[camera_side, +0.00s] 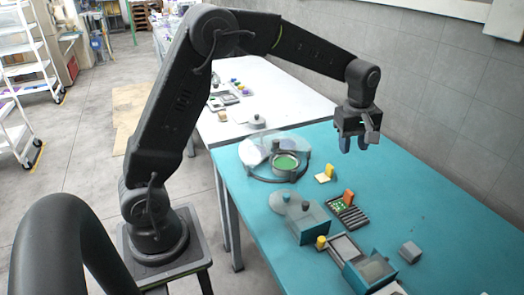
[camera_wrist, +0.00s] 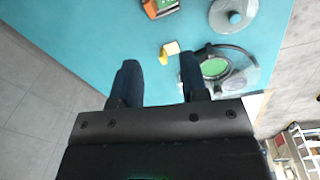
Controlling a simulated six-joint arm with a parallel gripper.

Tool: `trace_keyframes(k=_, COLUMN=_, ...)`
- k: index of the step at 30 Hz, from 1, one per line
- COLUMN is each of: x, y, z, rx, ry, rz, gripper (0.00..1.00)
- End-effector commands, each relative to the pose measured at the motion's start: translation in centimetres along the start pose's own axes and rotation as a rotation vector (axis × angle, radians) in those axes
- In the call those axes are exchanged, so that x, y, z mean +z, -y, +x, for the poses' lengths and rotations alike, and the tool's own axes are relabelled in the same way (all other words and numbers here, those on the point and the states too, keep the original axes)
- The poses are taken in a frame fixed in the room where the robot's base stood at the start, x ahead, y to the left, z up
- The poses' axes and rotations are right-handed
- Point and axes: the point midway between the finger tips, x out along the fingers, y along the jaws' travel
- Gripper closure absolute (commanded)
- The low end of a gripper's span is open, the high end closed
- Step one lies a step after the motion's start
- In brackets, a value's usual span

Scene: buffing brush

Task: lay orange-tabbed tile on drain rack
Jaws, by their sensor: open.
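The orange-tabbed tile (camera_side: 349,197) is at the dark slotted drain rack (camera_side: 354,217), its orange tab upright at the rack's far end. A green patch shows beside the tab, and the tile looks to lie on the rack. The tab (camera_wrist: 151,8) and part of the rack (camera_wrist: 166,10) also show at the top edge of the wrist view, cut off. My gripper (camera_side: 359,145) is open and empty, high above the table's far part, apart from the tile and rack. Its two fingers (camera_wrist: 160,68) stand wide apart in the wrist view.
A pale tile with a yellow tab (camera_side: 324,177) lies on the teal table behind the rack. A ringed station with a green disc (camera_side: 285,162) stands left of it. A round lid (camera_side: 283,200), boxes (camera_side: 370,272) and a grey block (camera_side: 410,252) are nearer. The right side is clear.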

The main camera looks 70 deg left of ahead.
Motion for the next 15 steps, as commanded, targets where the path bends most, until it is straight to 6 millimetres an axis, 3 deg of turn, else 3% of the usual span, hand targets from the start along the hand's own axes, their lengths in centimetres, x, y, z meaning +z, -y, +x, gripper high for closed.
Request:
trace_keyframes(k=1, x=0.7, y=1.5, z=-2.3, rx=0.033, ry=-0.012, rz=0.082, gripper=0.59)
trace_keyframes(k=6, x=3.0, y=7.2, z=-7.4, rx=0.117, ry=-0.060, rz=0.389, gripper=0.59)
trace_keyframes(k=10, x=4.8, y=12.1, z=-9.8, rx=0.174, ry=-0.114, rz=0.623, gripper=0.59)
trace_keyframes(k=15, x=6.9, y=18.5, z=-11.0, rx=0.233, ry=-0.205, rz=0.921, gripper=0.59)
